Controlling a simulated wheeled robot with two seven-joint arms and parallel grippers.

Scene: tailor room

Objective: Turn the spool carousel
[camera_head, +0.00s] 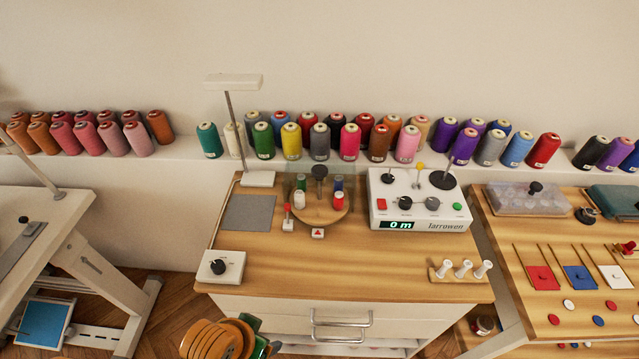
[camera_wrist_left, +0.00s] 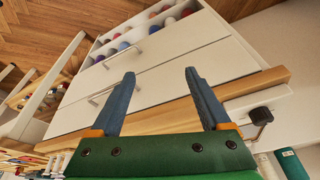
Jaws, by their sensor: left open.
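The spool carousel (camera_head: 312,214) is a round wooden disc with a dark central knob (camera_head: 320,173) on a post, on the middle cabinet's top. Small white, red, blue and green spools stand on it, partly behind a clear panel. A small block with a red triangle (camera_head: 317,233) sits at its front edge. My left gripper (camera_wrist_left: 162,75) is open and empty in the left wrist view, in front of the cabinet's drawers and top edge. In the head view only part of my left arm shows at the bottom edge, in front of and below the carousel. My right gripper is in neither view.
A control box (camera_head: 420,201) reading "0 m" stands right of the carousel. A dial box (camera_head: 221,266) sits at the front left, and a white-topped lamp post (camera_head: 235,125) behind it. White pegs (camera_head: 462,269) stand front right. The front middle of the wooden top is clear.

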